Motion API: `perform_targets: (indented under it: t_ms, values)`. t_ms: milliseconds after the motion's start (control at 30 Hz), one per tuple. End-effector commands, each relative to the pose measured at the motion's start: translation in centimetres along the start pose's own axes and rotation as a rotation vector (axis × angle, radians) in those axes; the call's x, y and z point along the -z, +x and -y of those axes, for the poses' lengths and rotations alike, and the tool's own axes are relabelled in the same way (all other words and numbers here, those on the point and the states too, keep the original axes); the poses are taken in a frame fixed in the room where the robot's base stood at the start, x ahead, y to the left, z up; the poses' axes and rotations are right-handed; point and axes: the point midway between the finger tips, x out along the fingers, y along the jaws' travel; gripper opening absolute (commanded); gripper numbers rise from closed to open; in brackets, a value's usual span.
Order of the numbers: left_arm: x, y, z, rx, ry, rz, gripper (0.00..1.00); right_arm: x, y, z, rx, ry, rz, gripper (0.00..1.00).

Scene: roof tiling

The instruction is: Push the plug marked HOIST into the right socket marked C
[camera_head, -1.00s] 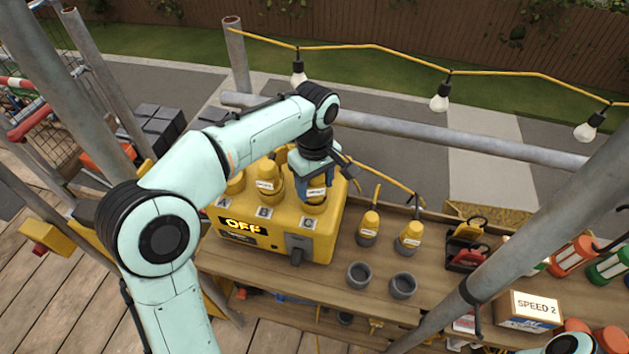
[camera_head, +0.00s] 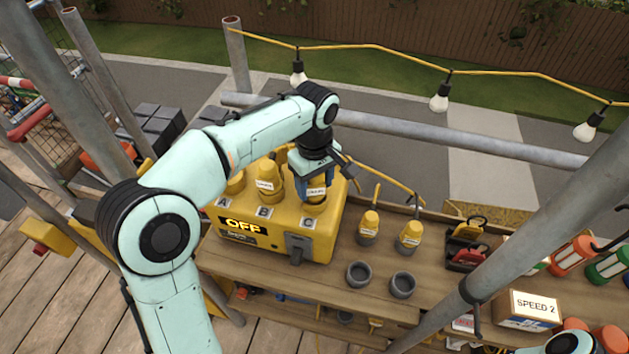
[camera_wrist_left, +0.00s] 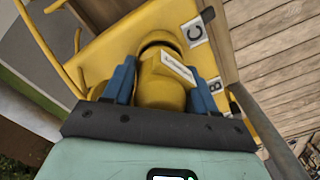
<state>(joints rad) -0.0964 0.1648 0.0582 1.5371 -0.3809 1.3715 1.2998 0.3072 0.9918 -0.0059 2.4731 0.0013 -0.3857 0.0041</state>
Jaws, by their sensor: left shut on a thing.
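A yellow power box (camera_head: 318,243) with an OFF sign and a dark switch stands on the bench, with sockets labelled A, B and C. My left gripper (camera_head: 312,188) points down over the right socket, C, shut on a yellow plug (camera_head: 317,194). In the left wrist view, the blue fingers (camera_wrist_left: 160,85) grip both sides of the plug (camera_wrist_left: 163,80). Its white label is too small to read. The plug is lined up with the dark-rimmed socket beside the C label (camera_wrist_left: 194,32); its seating depth is unclear. My right gripper is out of view.
Two more plugs (camera_head: 368,226) (camera_head: 410,236) and two grey cups (camera_head: 359,273) (camera_head: 402,285) are to the right. A scaffold pole (camera_head: 520,240) crosses the right side.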

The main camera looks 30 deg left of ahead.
Motion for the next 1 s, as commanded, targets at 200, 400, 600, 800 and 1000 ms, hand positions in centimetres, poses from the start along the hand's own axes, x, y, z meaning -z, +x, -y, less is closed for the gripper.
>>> perform_targets:
  t_ms: [200,400,600,800,1000]
  values:
    - [0.0,0.3,0.0,0.000,0.000,0.000,0.20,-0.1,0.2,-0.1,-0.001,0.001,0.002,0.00]
    - [0.0,0.8,0.0,0.000,0.000,0.000,0.20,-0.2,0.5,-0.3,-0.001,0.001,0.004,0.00]
    - [0.0,1.1,0.0,0.000,0.000,0.000,0.20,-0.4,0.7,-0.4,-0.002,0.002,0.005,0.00]
    - [0.0,1.3,0.0,-0.001,0.000,0.000,0.68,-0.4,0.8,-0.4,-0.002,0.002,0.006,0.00]
    - [0.0,1.4,0.0,0.001,0.000,0.000,0.68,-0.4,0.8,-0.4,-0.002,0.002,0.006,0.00]
